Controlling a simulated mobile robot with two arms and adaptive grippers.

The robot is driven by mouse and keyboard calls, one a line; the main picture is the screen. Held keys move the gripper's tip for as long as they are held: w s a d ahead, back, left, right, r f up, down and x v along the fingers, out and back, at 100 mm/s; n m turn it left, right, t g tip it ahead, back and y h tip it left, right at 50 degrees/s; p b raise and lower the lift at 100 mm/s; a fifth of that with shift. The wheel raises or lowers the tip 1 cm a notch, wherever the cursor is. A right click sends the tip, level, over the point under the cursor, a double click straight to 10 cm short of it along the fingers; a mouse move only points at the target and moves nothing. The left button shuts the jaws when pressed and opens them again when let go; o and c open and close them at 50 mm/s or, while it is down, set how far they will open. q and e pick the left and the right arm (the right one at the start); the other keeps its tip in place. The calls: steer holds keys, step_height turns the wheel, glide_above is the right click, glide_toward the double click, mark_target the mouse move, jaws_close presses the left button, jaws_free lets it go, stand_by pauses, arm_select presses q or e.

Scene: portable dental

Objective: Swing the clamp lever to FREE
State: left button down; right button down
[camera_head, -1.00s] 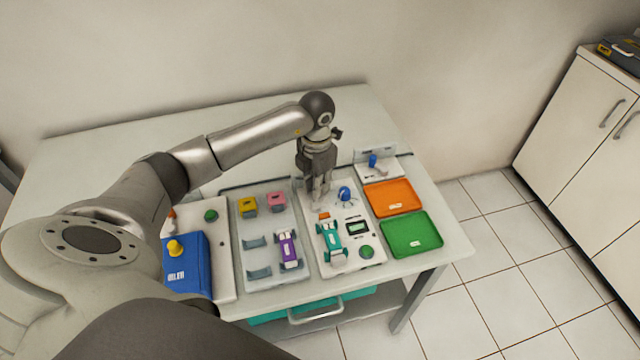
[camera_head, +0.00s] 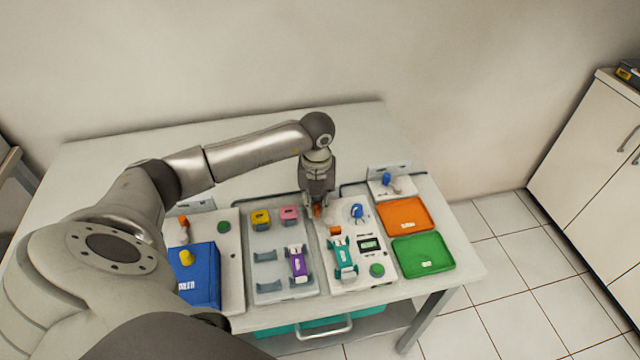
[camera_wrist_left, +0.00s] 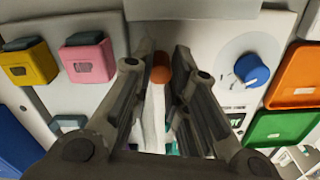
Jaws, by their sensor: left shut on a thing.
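My left gripper (camera_head: 317,207) points down at the upper left part of the white panel (camera_head: 351,284) that carries the teal device. It is shut on the clamp lever, whose orange knob (camera_head: 317,211) shows at the fingertips. In the left wrist view the orange knob (camera_wrist_left: 160,75) sits between the two fingers, with a pale lever arm (camera_wrist_left: 155,108) running below it. The fingers hide much of the lever and any FREE marking, so I cannot read its position. My right gripper is not in view.
A blue dial (camera_head: 357,211) stands close to the right of my gripper. A teal device (camera_head: 343,258) lies in front. Yellow (camera_head: 261,219) and pink (camera_head: 289,215) blocks are to the left. Orange (camera_head: 404,216) and green (camera_head: 423,256) trays lie right. The table's back is clear.

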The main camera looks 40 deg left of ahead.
mark_target(316, 209)
arm_select(q)
steer(key=shift+s+d+f+n, duration=0.1)
steer(key=shift+s+n, duration=0.2)
steer(key=shift+n, duration=0.2)
steer(key=shift+s, duration=0.1)
steer(key=c, duration=1.3)
jaws_free()
steer(key=shift+c, duration=0.2)
steer(key=shift+r, duration=0.3)
step_height(316, 209, up, 12)
steer(key=shift+f, duration=0.2)
steer(key=shift+f, duration=0.1)
